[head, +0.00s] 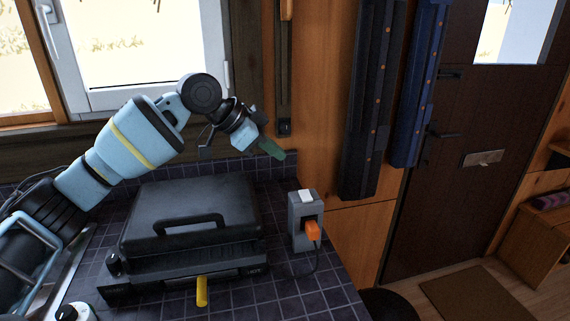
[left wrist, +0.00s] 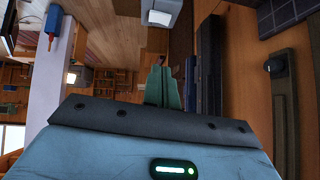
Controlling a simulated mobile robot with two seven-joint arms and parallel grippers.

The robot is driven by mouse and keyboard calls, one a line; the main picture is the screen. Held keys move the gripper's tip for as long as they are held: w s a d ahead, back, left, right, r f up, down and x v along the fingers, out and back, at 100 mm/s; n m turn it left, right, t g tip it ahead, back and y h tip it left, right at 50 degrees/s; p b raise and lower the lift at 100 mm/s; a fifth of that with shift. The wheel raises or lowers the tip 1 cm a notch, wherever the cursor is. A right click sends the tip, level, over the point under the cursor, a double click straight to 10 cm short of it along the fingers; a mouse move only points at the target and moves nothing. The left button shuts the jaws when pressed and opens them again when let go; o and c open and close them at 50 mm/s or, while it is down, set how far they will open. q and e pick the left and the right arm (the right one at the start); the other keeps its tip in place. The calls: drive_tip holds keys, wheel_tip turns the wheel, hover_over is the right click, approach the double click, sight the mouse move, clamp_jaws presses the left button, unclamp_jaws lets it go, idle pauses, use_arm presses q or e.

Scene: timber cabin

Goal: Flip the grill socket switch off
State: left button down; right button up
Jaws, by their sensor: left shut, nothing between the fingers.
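The grill socket (head: 294,230) is a grey box on the tiled counter, right of the grill. A white switch (head: 306,196) sits on its upper face, and an orange plug (head: 312,231) is in its front. Which way the switch is set is unclear. My left gripper (head: 273,149) is above and behind the socket, up and left of it, apart from it, with its green fingers shut and empty. In the left wrist view the shut fingers (left wrist: 163,88) point at open space; a pale block at the top edge appears to be the socket. My right gripper is out of view.
A closed black grill (head: 190,212) with a yellow tab (head: 202,291) stands under my left arm. A window (head: 150,50) is behind. Tall dark and blue panels (head: 372,100) hang on the wall at right, beside a door (head: 455,150). Tiles around the socket are mostly clear.

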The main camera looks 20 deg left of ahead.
use_arm(q)
hover_over(301, 195)
wheel_tip(301, 195, down, 6)
drive_tip(key=shift+f, duration=0.25)
drive_tip(key=shift+w+a+f, duration=0.15)
drive_tip(key=shift+a+f, duration=0.05)
drive_tip(key=shift+f, duration=0.9)
drive_tip(key=shift+a+f, duration=0.1)
drive_tip(key=shift+f, duration=0.7)
